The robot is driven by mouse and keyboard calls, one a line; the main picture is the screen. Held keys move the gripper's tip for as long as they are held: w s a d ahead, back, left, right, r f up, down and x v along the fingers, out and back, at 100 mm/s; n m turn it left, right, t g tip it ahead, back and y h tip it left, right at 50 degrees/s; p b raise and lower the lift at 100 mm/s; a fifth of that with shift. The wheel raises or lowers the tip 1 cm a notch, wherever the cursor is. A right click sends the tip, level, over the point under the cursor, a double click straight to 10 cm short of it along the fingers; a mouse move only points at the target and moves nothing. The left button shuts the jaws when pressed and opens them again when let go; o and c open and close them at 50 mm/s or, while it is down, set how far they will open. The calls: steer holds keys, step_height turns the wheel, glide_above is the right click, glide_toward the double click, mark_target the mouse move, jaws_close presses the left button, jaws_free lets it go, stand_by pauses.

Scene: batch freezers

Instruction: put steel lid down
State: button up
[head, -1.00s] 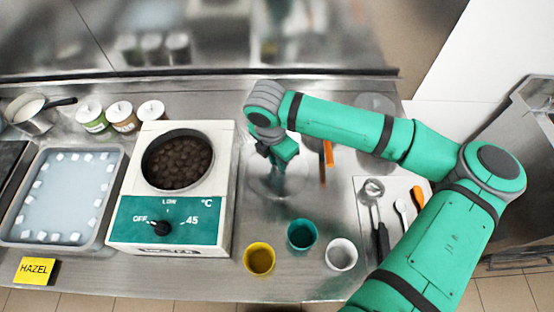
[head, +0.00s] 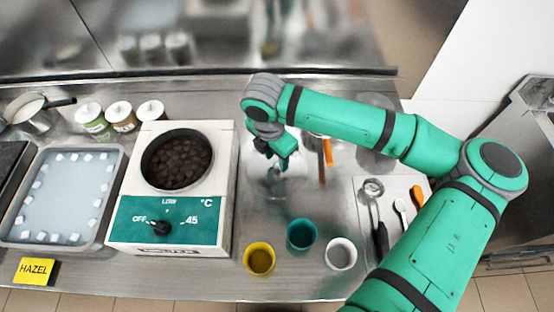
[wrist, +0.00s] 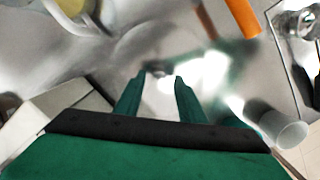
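The steel lid (head: 262,182) is a shiny round disc, hard to tell from the reflective counter, right of the white batch freezer. My gripper (head: 277,165) is over the lid's middle and points down. In the wrist view the two fingertips of my gripper (wrist: 160,77) stand slightly apart, with a small knob between them that looks gripped. Whether the lid touches the counter is not clear. The batch freezer (head: 222,180) has its round opening uncovered, with dark brown contents in it.
Yellow (head: 259,259), teal (head: 301,236) and white (head: 341,254) cups stand in front of the lid. A utensil mat (head: 404,232) lies to the right. A tray (head: 110,195) is left of the freezer.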

mark_target(273, 172)
step_height(273, 172, up, 10)
steer(key=shift+s+a, duration=0.4)
steer(key=shift+a, duration=0.05)
stand_by(0.3)
